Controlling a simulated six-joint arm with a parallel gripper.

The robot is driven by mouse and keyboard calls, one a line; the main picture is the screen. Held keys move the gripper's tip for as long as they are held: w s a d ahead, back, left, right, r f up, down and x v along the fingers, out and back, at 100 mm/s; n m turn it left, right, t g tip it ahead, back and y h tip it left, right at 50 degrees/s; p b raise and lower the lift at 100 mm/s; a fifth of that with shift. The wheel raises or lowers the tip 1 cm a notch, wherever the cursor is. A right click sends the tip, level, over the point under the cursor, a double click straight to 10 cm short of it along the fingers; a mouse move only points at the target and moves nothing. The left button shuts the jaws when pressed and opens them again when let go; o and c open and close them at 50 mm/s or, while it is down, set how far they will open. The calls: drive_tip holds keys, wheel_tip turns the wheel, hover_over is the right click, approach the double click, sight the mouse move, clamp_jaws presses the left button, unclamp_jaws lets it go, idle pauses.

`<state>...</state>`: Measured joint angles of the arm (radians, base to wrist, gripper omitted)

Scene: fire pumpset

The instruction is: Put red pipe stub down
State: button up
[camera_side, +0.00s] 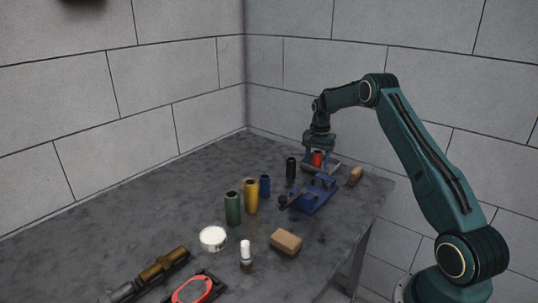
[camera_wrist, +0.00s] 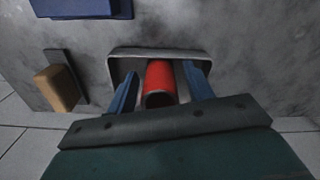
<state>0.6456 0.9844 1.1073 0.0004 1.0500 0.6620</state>
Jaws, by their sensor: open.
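The red pipe stub (camera_wrist: 159,78) is a short hollow cylinder. In the wrist view it stands between the two blue fingers of my gripper (camera_wrist: 161,88), with a gap on each side. My gripper is open around it. The stub is inside a shallow grey tray (camera_wrist: 158,51). In the side view the red pipe stub (camera_side: 317,158) shows under my gripper (camera_side: 319,160) at the far end of the table, partly hidden by the fingers. The tray (camera_side: 334,171) shows beneath it. I cannot tell whether its base fully touches the tray floor.
A blue vise-like fixture (camera_side: 314,197) and a wood-handled brush (camera_side: 355,176) are near the tray. Black (camera_side: 291,169), blue (camera_side: 265,186), yellow (camera_side: 251,196) and green (camera_side: 233,208) cylinders stand left. A tan block (camera_side: 286,242) lies in front. The table's left back is clear.

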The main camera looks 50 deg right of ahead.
sight(317, 152)
drive_tip(key=shift+r, duration=0.1)
wheel_tip(317, 152, up, 12)
drive_tip(key=shift+r, duration=0.1)
idle(0.6)
idle(0.3)
drive_tip(key=shift+a, duration=0.1)
drive_tip(key=shift+a+r, duration=0.15)
drive_tip(key=shift+r, duration=0.1)
drive_tip(key=s+a+r+n+t, duration=0.1)
drive_tip(key=s+a+r+n, duration=0.3)
drive_tip(key=a+r, duration=0.55)
drive_tip(key=s+a+r+n+t, duration=0.1)
drive_tip(key=s+a+r+n, duration=0.35)
drive_tip(key=a, duration=0.85)
drive_tip(key=s+a+f+n+t, duration=0.1)
drive_tip(key=s+a+n, duration=0.2)
drive_tip(key=s+a, duration=0.3)
drive_tip(key=s+a+f+n+t, duration=0.2)
drive_tip(key=s+a, duration=0.5)
drive_tip(key=s, duration=0.9)
drive_tip(key=shift+a+n+t, duration=0.3)
drive_tip(key=shift+n, duration=0.45)
